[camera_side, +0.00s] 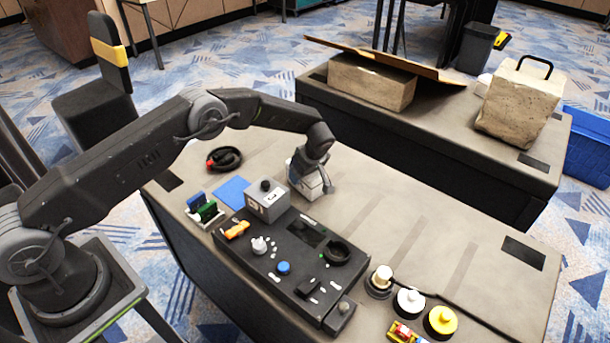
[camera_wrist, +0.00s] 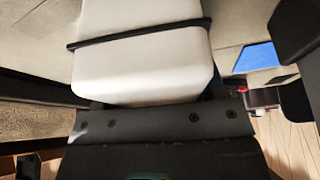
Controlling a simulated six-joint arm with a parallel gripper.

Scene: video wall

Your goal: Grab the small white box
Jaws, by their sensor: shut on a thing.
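The small white box (camera_side: 307,183) is at my gripper on the far part of the grey table, behind the grey control box. In the wrist view the white box (camera_wrist: 140,68) fills the upper middle, with a dark band across it. My gripper (camera_side: 313,172) is shut on the white box, over its top and side in the side view. A dark finger (camera_wrist: 296,32) shows at the right of the wrist view. The side view does not show clearly whether the box touches the table, and the arm hides part of it.
A grey control box (camera_side: 267,202) and a black control panel (camera_side: 297,262) stand close in front. A blue sheet (camera_side: 231,192) and a black cable coil (camera_side: 224,158) lie left. Several knobs (camera_side: 410,301) stand front right. The table's right middle (camera_side: 430,220) is clear.

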